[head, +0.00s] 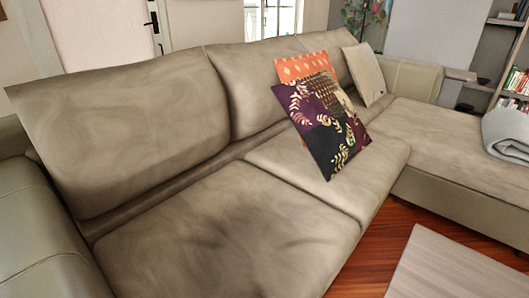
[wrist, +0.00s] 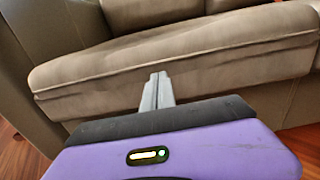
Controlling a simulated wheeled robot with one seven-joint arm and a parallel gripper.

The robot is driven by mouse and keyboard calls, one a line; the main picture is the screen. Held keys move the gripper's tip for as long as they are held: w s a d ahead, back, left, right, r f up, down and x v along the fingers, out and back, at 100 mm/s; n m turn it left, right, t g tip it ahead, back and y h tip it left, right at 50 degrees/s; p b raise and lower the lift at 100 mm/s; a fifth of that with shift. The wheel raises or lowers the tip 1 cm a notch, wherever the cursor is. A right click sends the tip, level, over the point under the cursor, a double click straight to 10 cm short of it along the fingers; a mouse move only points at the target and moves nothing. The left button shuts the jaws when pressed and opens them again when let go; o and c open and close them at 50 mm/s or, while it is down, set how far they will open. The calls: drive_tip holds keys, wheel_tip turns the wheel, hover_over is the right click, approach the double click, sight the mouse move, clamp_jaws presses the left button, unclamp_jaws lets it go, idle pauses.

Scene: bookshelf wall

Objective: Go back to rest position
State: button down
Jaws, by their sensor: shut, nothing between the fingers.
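My gripper (wrist: 157,80) shows in the wrist view, with its two grey fingers pressed together and nothing between them. It points toward the front of a brown-beige sofa (wrist: 200,62), and I cannot tell how far off the sofa is. The gripper does not show in the head view. There the same kind of sofa (head: 225,232) fills most of the picture.
Patterned cushions (head: 325,125) and a beige cushion (head: 364,75) lean on the sofa. A rolled grey blanket (head: 508,133) lies on the right section. A light wooden table (head: 455,272) stands at lower right, with bare wooden floor (head: 385,238) between. A bookshelf (head: 505,70) stands at far right.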

drive_tip(key=w+d+f+n+h, duration=0.4)
drive_tip(key=d+f+h, duration=0.1)
drive_tip(key=d+h, duration=0.15)
drive_tip(key=s+d+n+t+h, duration=0.2)
drive_tip(key=s+d+n+h, duration=0.1)
drive_tip(key=s+n+h, duration=0.45)
drive_tip(key=s+a+r+n+t+h, duration=0.1)
drive_tip(key=s+r+n+t, duration=0.1)
drive_tip(key=s+r+n, duration=0.65)
drive_tip(key=s+a+r+n+t+h, duration=0.2)
drive_tip(key=s+r+n, duration=0.1)
drive_tip(key=s+r, duration=1.1)
drive_tip(key=s+a+r+n+g+y, duration=0.2)
drive_tip(key=s+a+r+y, duration=0.1)
drive_tip(key=s, duration=0.2)
wheel_tip(320, 180, up, 30)
drive_tip(key=p, duration=2.9)
drive_tip(key=shift+d+f+h, duration=0.2)
drive_tip(key=shift+f+h, duration=0.05)
drive_tip(key=shift+h, duration=0.05)
